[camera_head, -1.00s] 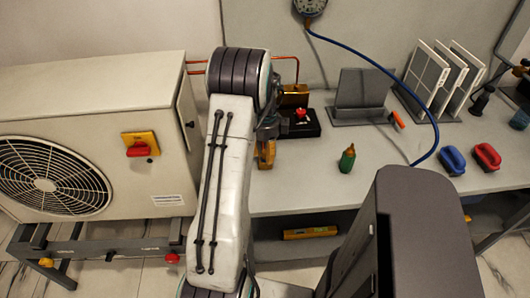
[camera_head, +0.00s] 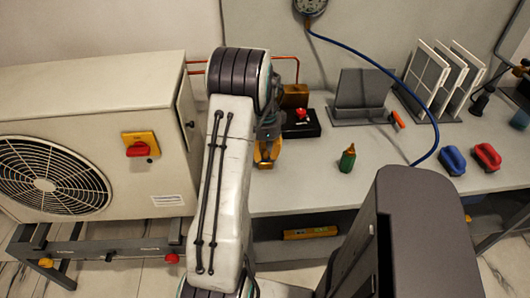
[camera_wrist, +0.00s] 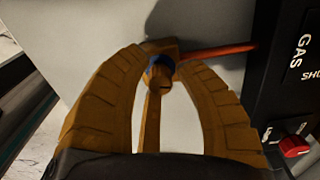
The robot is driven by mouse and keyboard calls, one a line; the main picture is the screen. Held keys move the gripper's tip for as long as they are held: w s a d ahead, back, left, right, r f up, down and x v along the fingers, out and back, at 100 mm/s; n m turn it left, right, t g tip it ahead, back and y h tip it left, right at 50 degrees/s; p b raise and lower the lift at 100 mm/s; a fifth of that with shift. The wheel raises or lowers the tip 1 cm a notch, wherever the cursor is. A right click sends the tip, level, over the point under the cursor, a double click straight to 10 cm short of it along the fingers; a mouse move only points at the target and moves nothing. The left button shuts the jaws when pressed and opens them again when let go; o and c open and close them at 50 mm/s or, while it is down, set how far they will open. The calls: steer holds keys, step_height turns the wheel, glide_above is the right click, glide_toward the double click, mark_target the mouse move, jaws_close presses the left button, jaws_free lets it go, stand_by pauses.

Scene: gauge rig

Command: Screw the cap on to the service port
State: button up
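In the wrist view a small brass fitting (camera_wrist: 161,84) with a blue ring or cap (camera_wrist: 154,67) sits between the fingertips. It lies against a brass block at the end of a copper-red pipe (camera_wrist: 220,50). This looks like the service port. I cannot tell whether the fingertips touch it, or whether the cap is threaded. The head view hides it behind my gripper.
The black box (camera_head: 312,130) has a red knob (camera_head: 302,114); its "GAS" panel (camera_wrist: 295,75) is close right of my fingers. The condenser unit (camera_head: 90,90) is left.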

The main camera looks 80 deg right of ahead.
steer(key=shift+n, duration=2.8)
steer(key=shift+o, duration=0.2)
jaws_close()
steer(key=shift+m, duration=1.4)
steer(key=o, duration=0.6)
jaws_free()
steer(key=shift+o, duration=0.2)
